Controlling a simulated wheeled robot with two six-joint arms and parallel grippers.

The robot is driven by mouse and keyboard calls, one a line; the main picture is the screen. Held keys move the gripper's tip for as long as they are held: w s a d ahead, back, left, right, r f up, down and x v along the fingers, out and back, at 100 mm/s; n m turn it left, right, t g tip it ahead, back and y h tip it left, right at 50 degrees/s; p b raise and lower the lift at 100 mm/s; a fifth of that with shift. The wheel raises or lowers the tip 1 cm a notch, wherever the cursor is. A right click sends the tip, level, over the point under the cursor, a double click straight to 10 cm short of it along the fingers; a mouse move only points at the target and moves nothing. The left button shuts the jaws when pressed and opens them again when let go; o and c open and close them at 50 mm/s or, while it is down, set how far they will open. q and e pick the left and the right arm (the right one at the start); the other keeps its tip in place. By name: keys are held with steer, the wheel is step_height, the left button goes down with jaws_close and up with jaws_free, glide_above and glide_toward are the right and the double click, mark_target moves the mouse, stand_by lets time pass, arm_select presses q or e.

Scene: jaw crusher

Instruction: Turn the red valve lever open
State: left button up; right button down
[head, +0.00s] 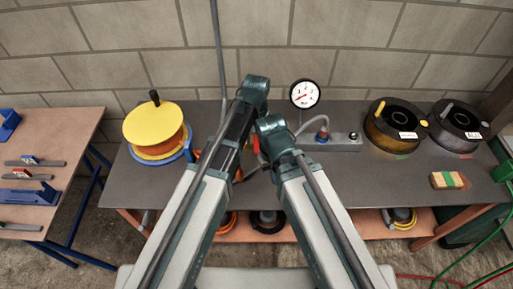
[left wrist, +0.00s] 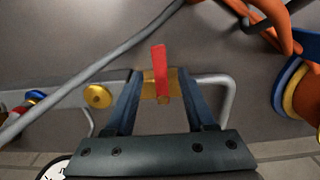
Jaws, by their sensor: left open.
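The red valve lever (left wrist: 159,72) shows in the left wrist view, standing up from a brass valve body (left wrist: 149,88). My left gripper (left wrist: 160,82) is open, with one finger on each side of the lever and valve. I cannot tell whether either finger touches them. A grey bent pipe (left wrist: 228,92) runs beside the right finger. In the head view my arms hide most of the valve. My right gripper is hidden in the head view.
A pressure gauge (head: 304,94) stands behind the workbench (head: 345,180). A yellow reel (head: 153,127) is at left and a dark spool (head: 394,125) at right. A grey hose (left wrist: 85,75) crosses the left wrist view.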

arm_select(q)
step_height(320, 180, down, 2)
steer(key=shift+f+b, duration=0.1)
steer(key=shift+b, duration=0.5)
steer(key=shift+c, duration=0.2)
jaws_close()
stand_by(0.8)
